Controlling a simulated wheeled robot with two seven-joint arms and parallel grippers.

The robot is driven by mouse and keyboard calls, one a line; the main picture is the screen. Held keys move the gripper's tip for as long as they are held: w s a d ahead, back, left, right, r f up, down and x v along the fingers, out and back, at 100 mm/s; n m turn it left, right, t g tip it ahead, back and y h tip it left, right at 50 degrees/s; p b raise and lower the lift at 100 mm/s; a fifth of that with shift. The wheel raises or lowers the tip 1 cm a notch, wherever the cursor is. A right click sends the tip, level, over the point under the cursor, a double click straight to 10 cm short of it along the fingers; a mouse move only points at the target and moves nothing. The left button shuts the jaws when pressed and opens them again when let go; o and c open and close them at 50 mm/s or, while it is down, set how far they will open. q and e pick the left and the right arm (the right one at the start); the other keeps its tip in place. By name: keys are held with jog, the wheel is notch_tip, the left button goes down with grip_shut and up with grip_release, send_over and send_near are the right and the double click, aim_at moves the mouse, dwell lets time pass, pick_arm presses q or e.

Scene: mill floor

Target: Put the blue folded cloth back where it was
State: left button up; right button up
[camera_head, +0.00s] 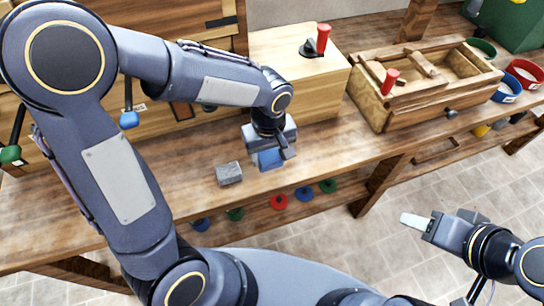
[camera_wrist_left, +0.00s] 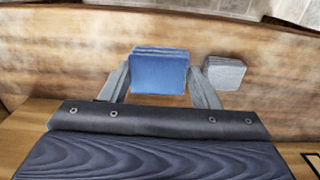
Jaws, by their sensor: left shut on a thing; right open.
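The blue folded cloth (camera_head: 270,159) is at my left gripper (camera_head: 272,148), over the wooden bench near its front edge. In the left wrist view the cloth (camera_wrist_left: 160,74) sits between the two fingers of my left gripper (camera_wrist_left: 163,82), which is shut on it. I cannot tell whether the cloth touches the bench top. My right gripper (camera_head: 418,221) is open and empty, out in front of the bench over the tiled floor.
A pale wooden box with a red lever (camera_head: 323,39) stands behind. An open wooden box (camera_head: 430,118) is to the right. Bare bench (camera_head: 330,150) lies between.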

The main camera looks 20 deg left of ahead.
aim_at(272, 159)
pick_arm(q)
jog(key=shift+w+f, duration=0.95)
jog(key=shift+f, duration=0.2)
jog(key=shift+w+f, duration=0.15)
jog(key=shift+f, duration=1.5)
jog(key=shift+f, duration=0.1)
jog(key=shift+f+b, duration=0.15)
jog(key=shift+b, duration=0.2)
jog(key=o, duration=1)
jog(key=shift+c, duration=0.2)
